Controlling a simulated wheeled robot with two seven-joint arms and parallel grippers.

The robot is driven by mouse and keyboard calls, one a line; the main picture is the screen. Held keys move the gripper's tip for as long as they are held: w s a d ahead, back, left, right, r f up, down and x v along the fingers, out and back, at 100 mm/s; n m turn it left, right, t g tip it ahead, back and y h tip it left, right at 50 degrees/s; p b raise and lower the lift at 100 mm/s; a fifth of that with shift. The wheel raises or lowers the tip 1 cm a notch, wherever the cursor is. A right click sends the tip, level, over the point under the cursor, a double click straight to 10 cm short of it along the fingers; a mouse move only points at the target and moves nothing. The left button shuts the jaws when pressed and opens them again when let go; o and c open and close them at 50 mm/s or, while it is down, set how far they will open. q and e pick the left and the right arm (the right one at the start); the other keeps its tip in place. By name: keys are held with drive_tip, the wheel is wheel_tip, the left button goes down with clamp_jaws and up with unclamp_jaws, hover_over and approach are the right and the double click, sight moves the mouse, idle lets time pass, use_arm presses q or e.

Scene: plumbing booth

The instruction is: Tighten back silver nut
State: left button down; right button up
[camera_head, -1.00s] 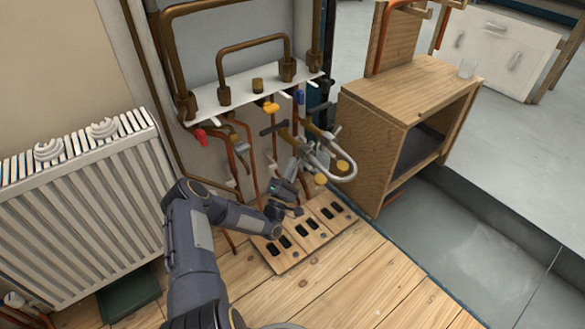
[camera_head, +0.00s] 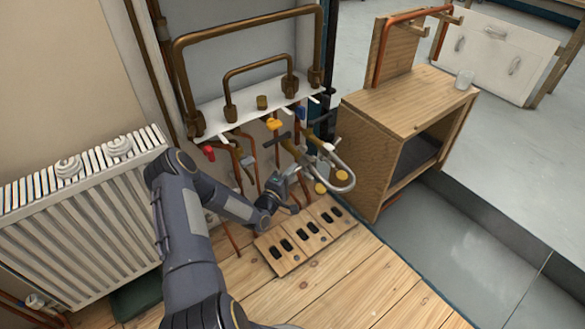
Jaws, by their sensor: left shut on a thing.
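My left gripper (camera_head: 292,180) reaches in from the left, low in front of the pipework. It is shut on a small silver nut or fitting at the lower near end of the pipes; its fingers hide most of it, and I cannot tell the back nut from its neighbour. A silver U-shaped hose (camera_head: 345,180) curves out just right of the gripper. Brass valves with round yellow ends (camera_head: 321,188) sit beside it. My right gripper is not in view.
A white shelf (camera_head: 255,95) carries copper pipes above. Red (camera_head: 209,153) and yellow (camera_head: 273,124) valve handles hang below it. A wooden board with dark slots (camera_head: 306,238) lies under the gripper. A radiator (camera_head: 85,225) stands left, a wooden cabinet (camera_head: 400,125) right.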

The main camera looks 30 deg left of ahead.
sight(299, 160)
use_arm(q)
drive_tip(key=r+m+g+p, duration=0.1)
drive_tip(key=g+p, duration=0.1)
drive_tip(key=p, duration=0.1)
drive_tip(key=r+m+g+p, duration=0.1)
drive_tip(key=r+g+p, duration=0.1)
drive_tip(key=shift+w+d+r+g+p, duration=0.2)
drive_tip(key=shift+g+p, duration=0.2)
drive_tip(key=shift+w+r+m+g+y+p, duration=0.15)
drive_tip(key=shift+r+g+y+p, duration=0.05)
drive_tip(key=shift+g+p, duration=0.4)
drive_tip(key=shift+w+r+m+g+y+p, duration=0.1)
drive_tip(key=shift+r+m+g+y+p, duration=0.1)
drive_tip(key=shift+g+p, duration=0.35)
drive_tip(key=shift+f, duration=0.1)
drive_tip(key=c, duration=1.4)
unclamp_jaws()
drive_tip(key=shift+c, duration=0.2)
drive_tip(key=p+v, duration=0.1)
drive_tip(key=v, duration=0.6)
drive_tip(key=shift+s+r+p, duration=0.25)
drive_tip(key=shift+r+p, duration=0.05)
drive_tip(key=shift+p, duration=0.1)
drive_tip(key=shift+d, duration=0.1)
